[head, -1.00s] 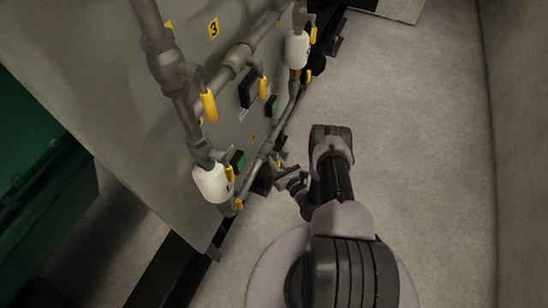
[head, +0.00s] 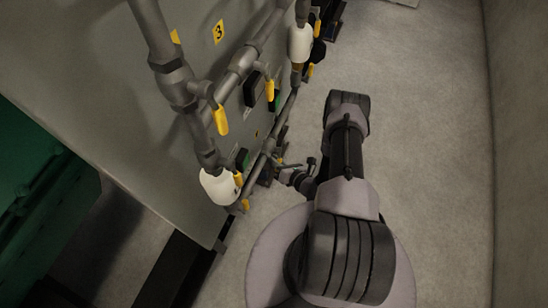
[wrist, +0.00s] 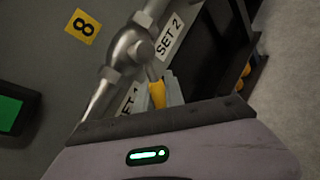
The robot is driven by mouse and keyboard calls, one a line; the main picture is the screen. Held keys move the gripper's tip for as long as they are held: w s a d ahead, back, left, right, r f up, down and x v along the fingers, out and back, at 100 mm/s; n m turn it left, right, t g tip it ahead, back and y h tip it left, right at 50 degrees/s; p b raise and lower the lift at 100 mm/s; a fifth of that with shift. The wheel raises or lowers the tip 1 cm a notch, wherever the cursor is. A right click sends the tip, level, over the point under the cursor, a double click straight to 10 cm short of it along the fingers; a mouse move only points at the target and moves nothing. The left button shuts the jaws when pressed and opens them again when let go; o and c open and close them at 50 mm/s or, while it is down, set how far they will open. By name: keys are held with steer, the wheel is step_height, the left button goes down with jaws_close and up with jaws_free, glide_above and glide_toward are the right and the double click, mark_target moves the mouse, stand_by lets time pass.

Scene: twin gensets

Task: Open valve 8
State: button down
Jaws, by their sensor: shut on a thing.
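Valve 8 shows in the wrist view as a grey metal valve body (wrist: 128,50) on a slanting pipe, close to a yellow label "8" (wrist: 83,26). Its yellow lever (wrist: 157,94) points down toward my gripper (wrist: 166,88). My gripper is shut on this lever; its housing hides the lever's lower end and most of the fingers. In the head view my gripper (head: 283,164) is small and low beside the panel's pipework, and the grip itself cannot be made out there.
The grey panel (head: 95,75) carries other pipes, yellow levers (head: 221,121), white cylinders (head: 220,186) and a label "3" (head: 219,32). "SET 2" (wrist: 169,37) marks a plate behind the valve. Open floor (head: 425,130) lies right of my arm, up to a wall.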

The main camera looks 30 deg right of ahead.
stand_by(0.4)
steer(key=c, duration=1.4)
jaws_free()
